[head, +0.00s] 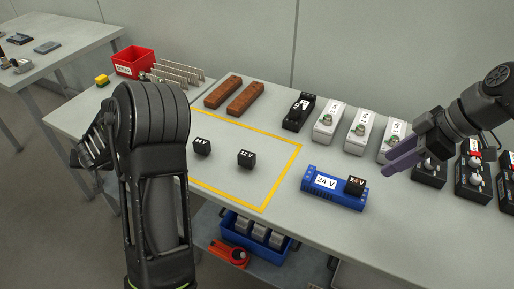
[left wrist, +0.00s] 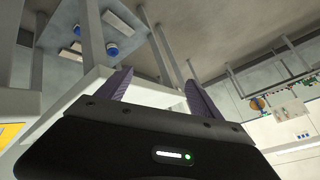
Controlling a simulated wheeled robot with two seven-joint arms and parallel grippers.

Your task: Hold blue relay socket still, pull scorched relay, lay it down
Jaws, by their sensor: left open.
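The blue relay socket (head: 318,193), labelled 24 V, sits on the bench right of the yellow-outlined area. A dark, brown-tinged relay (head: 356,186) is seated in its right end. Two black relays stand inside the outline, one marked 24 V (head: 202,147) and one marked 12 V (head: 246,159). My right gripper (head: 388,168) hangs above and right of the socket, apart from it; its purple fingers overlap, so the gap is unclear. My left gripper shows in the left wrist view (left wrist: 158,88), open and empty, pointing away from the socket.
White and black devices (head: 361,132) line the back. Two brown blocks (head: 245,98) and a red bin (head: 133,61) stand farther left. A blue crate (head: 240,236) is below the front edge. The yellow outline (head: 283,170) encloses free room around the two relays.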

